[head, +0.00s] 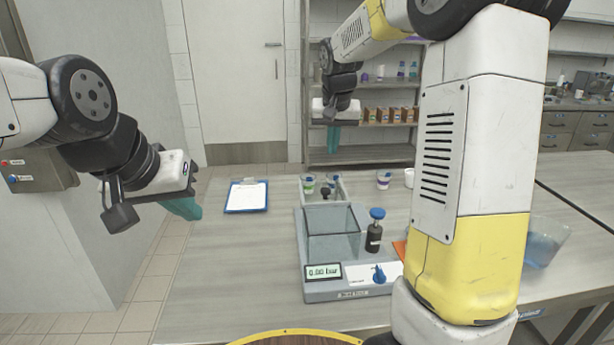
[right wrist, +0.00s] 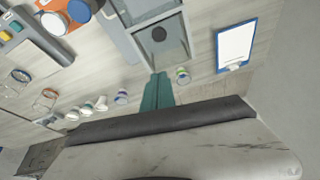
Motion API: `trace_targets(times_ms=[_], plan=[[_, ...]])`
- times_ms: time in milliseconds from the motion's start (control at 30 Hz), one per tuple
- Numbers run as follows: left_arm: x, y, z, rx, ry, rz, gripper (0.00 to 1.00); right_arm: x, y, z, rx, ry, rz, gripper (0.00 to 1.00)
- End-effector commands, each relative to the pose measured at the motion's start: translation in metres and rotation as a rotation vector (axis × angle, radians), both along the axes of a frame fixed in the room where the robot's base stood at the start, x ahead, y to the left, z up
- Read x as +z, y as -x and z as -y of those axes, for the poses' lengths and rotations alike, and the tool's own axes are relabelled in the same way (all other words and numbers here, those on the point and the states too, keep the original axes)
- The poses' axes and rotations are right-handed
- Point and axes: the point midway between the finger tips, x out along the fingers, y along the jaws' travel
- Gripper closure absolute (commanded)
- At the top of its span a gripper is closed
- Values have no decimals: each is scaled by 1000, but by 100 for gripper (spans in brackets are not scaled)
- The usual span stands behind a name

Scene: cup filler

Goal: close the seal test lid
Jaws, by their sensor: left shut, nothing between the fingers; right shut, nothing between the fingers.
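The seal tester (head: 352,290) is a grey unit with a 0.00 bar display, a blue knob and a clear-walled chamber (head: 332,240). Its lid (head: 343,187) appears raised at the back of the chamber, a clear panel in a pale frame with a dark round knob. In the right wrist view the lid (right wrist: 176,22) lies just beyond the fingertips. My right gripper (head: 333,140) is shut and empty, behind and above the lid; its teal fingers also show in the right wrist view (right wrist: 158,88). My left gripper (head: 186,208) is shut and empty, left of the tester.
A black bottle with a blue cap (head: 374,236) stands at the tester's right. A clipboard (head: 246,197) lies at left. Small cups (head: 384,180) stand at the back, and a beaker of blue liquid (head: 543,244) at right. My right arm hides part of the table.

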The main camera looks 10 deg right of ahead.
Motion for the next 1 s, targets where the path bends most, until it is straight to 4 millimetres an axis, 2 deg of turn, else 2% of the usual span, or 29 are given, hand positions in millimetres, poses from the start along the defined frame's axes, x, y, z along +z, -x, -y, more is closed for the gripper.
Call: trace_targets(times_ms=[100, 267, 367, 767, 1000], plan=[[0, 0, 0, 0, 0, 0, 100, -10, -16, -2, -12, 16, -8, 100], [0, 0, 0, 0, 0, 0, 100, -18, -23, -3, -17, 22, -10, 100], [0, 0, 0, 0, 0, 0, 100, -30, -27, -2, -17, 22, -12, 100], [0, 0, 0, 0, 0, 0, 100, -108, -54, 3, -16, 22, -13, 100], [0, 0, 0, 0, 0, 0, 100, -112, -23, -3, -16, 21, -9, 100]])
